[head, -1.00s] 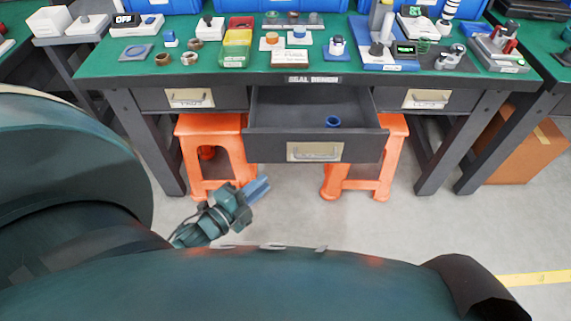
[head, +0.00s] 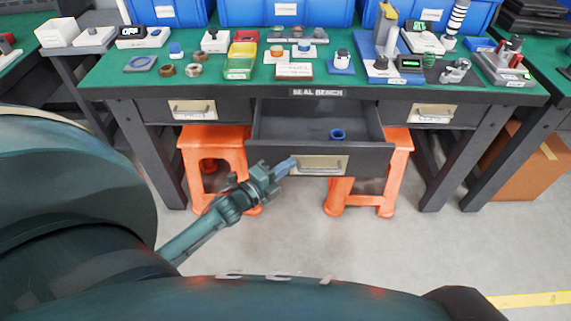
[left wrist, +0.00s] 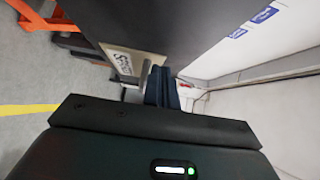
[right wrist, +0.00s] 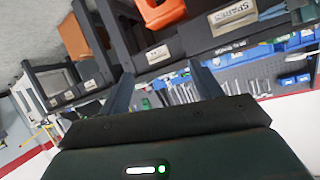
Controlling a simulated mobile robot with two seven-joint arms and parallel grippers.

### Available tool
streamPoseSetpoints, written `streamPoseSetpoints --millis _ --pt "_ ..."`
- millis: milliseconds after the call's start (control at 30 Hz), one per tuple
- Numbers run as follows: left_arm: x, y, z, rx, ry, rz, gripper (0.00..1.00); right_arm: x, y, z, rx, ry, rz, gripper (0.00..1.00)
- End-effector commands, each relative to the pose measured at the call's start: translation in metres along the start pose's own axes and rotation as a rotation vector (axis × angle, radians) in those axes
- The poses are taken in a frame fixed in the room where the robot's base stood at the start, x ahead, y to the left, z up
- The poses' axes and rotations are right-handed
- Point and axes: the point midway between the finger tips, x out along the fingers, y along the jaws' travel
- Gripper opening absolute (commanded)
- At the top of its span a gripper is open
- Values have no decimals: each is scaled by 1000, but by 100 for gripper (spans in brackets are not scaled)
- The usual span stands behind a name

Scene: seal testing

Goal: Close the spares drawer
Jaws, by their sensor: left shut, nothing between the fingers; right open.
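The spares drawer (head: 262,160) stands pulled out from the middle of the bench, with a blue ring (head: 338,134) lying inside. Its front carries a pale label plate and handle (head: 320,163). My right gripper (right wrist: 162,85) is open and empty, away from the drawer.
The green bench top (head: 115,78) holds small parts, trays and devices, with blue bins (head: 285,12) behind. Closed drawers (head: 192,109) (head: 432,112) flank the open one. Orange stools (head: 200,148) stand beneath. The floor in front is clear.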

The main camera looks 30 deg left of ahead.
Motion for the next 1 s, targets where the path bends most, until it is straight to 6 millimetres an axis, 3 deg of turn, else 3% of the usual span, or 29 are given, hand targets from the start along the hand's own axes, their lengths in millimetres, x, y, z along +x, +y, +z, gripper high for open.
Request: streamPoseSetpoints --millis 633,867,1000 --pt "10 1 11 0 -1 -1 0 0 2 3 -2 4 4 65" --pt "35 3 36 4 -1 -4 0 -2 8 6 -15 52 18 65" --pt "58 4 59 5 -3 -3 0 -14 13 3 -38 106 32 65"
